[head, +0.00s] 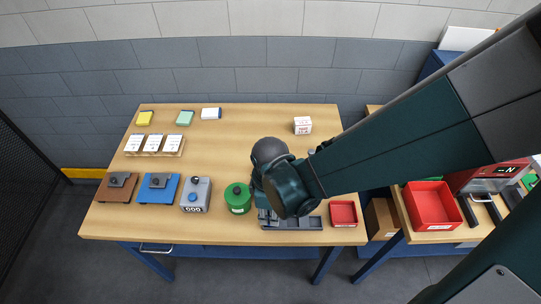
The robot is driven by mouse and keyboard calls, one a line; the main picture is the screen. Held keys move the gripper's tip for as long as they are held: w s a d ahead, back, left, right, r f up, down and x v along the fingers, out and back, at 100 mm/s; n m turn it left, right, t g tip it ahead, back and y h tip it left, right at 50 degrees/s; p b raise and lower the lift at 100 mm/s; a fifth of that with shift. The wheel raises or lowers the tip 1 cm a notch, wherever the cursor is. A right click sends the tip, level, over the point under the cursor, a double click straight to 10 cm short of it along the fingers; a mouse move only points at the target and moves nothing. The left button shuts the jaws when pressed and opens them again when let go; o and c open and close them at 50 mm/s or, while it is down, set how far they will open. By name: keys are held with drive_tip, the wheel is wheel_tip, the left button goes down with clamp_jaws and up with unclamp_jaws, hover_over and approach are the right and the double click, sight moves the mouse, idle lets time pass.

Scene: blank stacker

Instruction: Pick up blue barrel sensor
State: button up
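I cannot make out a blue barrel sensor for certain. A grey tray (312,223) lies near the front edge of the table, right of centre, and my arm covers part of it. My wrist hangs over the tray's left and back part and hides what is beneath. My gripper's fingers are hidden behind the wrist, so I cannot see whether they hold anything. A blue block (168,193) with a dark piece on top stands at the front left; I cannot tell what that piece is.
The wooden table (225,150) is clear in its middle. A small red tray (343,220) lies to the right; a red bin (433,213) stands on a side table.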

drive_tip(key=shift+r+p, duration=0.7)
drive_tip(key=shift+r, duration=3.85)
